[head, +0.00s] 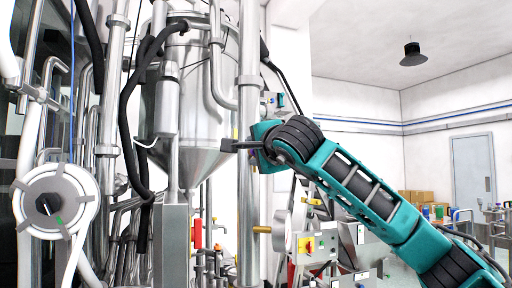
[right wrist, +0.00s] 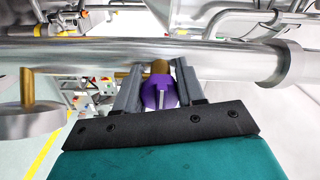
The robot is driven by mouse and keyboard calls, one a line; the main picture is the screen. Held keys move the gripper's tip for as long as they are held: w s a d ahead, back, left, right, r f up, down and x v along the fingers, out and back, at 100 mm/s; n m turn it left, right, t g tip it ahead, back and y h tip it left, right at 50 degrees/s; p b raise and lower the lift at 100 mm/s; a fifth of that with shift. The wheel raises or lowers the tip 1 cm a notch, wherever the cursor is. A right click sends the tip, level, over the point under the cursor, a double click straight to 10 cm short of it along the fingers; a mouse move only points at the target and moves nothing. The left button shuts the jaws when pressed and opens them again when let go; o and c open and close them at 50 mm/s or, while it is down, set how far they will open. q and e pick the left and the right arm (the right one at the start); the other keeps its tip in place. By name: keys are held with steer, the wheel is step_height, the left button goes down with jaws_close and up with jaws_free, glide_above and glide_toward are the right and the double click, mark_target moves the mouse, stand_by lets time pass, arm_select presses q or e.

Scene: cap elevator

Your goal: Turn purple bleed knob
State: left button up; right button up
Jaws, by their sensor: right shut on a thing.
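The purple bleed knob (right wrist: 160,92) shows in the right wrist view, on a short brass stem (right wrist: 160,67) that comes out of a shiny steel pipe (right wrist: 220,60). My right gripper (right wrist: 158,80) is shut on the knob, with one grey finger on each side of it. In the head view my right gripper (head: 228,146) reaches left to the vertical steel pipe (head: 249,200), and the knob is mostly hidden there by the gripper and wrist. My left gripper is not in view.
A steel tank (head: 195,100) with black hoses stands behind the pipe. A white round reel (head: 55,202) is at left. A brass stem with a grey disc (head: 281,230) sits below my right wrist. Open floor lies to the right.

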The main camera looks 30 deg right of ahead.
steer(key=shift+n, duration=0.6)
steer(key=o, duration=1)
steer(key=shift+s+a, duration=0.1)
steer(key=shift+s+a, duration=0.1)
steer(key=shift+s, duration=0.25)
steer(key=shift+b+v, duration=1.2)
steer(key=shift+v, duration=4.75)
